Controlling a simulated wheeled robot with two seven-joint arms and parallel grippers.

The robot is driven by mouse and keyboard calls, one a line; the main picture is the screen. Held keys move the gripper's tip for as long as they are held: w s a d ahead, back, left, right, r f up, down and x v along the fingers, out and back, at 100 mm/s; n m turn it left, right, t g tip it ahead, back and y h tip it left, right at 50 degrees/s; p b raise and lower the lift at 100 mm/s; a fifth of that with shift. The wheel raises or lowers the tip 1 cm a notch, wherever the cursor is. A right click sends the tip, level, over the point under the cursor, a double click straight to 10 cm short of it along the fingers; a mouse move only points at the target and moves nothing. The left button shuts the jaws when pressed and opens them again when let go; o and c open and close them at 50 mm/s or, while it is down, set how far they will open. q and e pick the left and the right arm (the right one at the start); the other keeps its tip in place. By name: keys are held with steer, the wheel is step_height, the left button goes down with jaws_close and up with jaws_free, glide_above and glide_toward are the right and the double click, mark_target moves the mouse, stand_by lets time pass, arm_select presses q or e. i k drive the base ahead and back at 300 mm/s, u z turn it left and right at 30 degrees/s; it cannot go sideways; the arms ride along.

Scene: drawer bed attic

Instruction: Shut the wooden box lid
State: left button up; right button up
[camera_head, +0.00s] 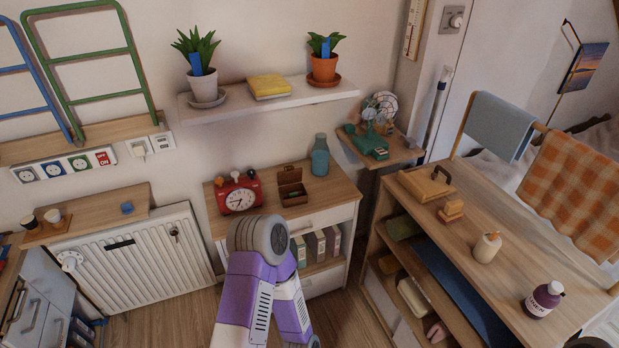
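A small dark brown wooden box (293,198) stands on the wooden top of a low cabinet, between a red alarm clock and a teal bottle. Its lid (289,175) is raised at the back, so the box is open. Something green shows inside. One of my arms, purple and white with a grey joint, rises from the bottom middle in front of the cabinet. No fingertips of either gripper show, so I cannot see whether they are open or shut.
The red alarm clock (239,192) is left of the box, and the teal bottle (320,156) is to its right. A shelf (335,93) with plants hangs above.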

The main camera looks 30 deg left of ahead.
mark_target(289, 175)
steer(key=u, duration=0.8)
steer(key=i, duration=0.75)
steer(key=u, duration=0.7)
